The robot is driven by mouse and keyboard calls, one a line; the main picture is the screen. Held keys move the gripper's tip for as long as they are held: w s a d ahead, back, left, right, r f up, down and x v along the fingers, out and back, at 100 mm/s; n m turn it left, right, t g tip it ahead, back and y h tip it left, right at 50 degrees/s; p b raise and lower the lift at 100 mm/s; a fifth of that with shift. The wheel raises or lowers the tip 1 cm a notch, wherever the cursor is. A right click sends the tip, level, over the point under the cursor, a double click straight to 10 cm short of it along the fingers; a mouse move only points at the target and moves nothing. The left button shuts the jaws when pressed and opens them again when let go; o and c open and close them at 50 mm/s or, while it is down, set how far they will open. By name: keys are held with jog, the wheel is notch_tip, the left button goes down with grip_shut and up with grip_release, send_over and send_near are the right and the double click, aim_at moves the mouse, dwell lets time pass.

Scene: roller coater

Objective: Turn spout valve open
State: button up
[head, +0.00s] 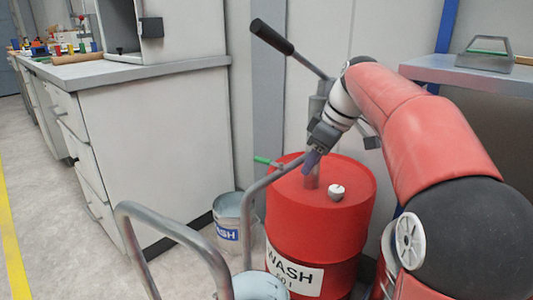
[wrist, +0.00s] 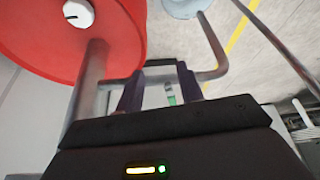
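The spout valve's green handle (head: 265,160) sticks out to the left of the grey spout pipe (head: 252,190) above the red drum. In the wrist view a small piece of green handle (wrist: 171,99) shows between my fingers, close to the pipe (wrist: 212,74). My gripper (head: 312,163) points down beside the pump column, to the right of the green handle in the head view. In the wrist view my gripper's (wrist: 160,82) two dark fingers stand apart with the pipe passing by their tips. I cannot tell whether they touch the handle.
The red WASH drum (head: 318,220) has a white round cap (head: 337,192). The black pump lever (head: 272,37) rises above. A metal bucket (head: 228,217) stands left of the drum, and a grey rail (head: 170,228) is in front. A lab bench (head: 150,140) bounds the left.

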aim_at(263, 159)
jog(key=w+a, duration=0.2)
jog(key=a, duration=0.1)
jog(key=w+a, duration=0.2)
jog(key=a, duration=0.1)
jog(key=w+a, duration=0.2)
jog(key=a, duration=0.2)
jog(key=shift+w+f+p, duration=0.25)
jog(key=shift+f+p, duration=0.05)
jog(key=shift+f, duration=0.1)
jog(key=shift+a+f, duration=0.1)
jog(key=shift+f, duration=0.05)
grip_shut()
